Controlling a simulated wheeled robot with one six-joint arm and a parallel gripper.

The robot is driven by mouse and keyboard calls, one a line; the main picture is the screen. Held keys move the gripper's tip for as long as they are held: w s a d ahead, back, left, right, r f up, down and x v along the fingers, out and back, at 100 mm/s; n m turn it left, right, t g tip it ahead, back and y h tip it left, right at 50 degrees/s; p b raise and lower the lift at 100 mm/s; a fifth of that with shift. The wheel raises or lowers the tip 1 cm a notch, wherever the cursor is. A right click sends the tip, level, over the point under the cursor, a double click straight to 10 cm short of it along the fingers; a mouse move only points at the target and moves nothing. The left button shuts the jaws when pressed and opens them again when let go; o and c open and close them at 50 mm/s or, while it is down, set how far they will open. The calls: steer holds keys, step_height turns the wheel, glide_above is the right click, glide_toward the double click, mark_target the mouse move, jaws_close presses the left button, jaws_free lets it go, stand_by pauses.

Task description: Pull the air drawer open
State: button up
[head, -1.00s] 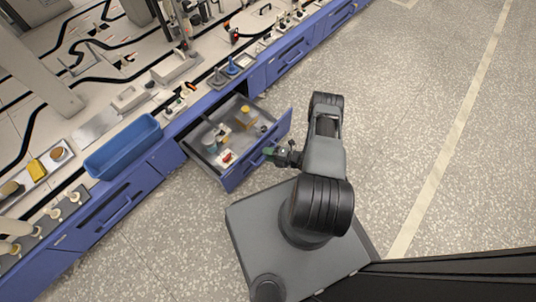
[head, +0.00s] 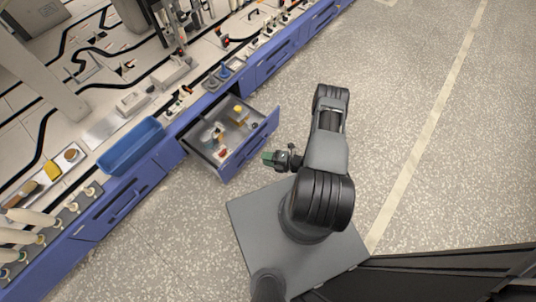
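The blue-fronted drawer (head: 252,147) stands pulled out from the bench, with its grey inside showing. Several small items lie in it, among them a yellow-topped piece (head: 238,109) and a small red-and-white piece (head: 222,153). I cannot read any label on the drawer. My gripper (head: 267,157), with green at its tips, is just outside the drawer front, to its right. A strip of floor shows between them, so they look apart. The gripper is too small to tell whether its fingers are open or shut. The drawer's handle is not clearly visible.
A blue bin (head: 132,146) sits on the bench edge left of the drawer. Other blue drawer fronts (head: 270,62) along the bench are shut. White rounded objects (head: 24,217) stand at the lower left. The speckled floor (head: 410,110) to the right is clear.

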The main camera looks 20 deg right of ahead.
steer(key=shift+s+r, duration=0.2)
steer(key=shift+s, duration=0.3)
steer(key=shift+s+r, duration=0.15)
steer(key=shift+s, duration=0.3)
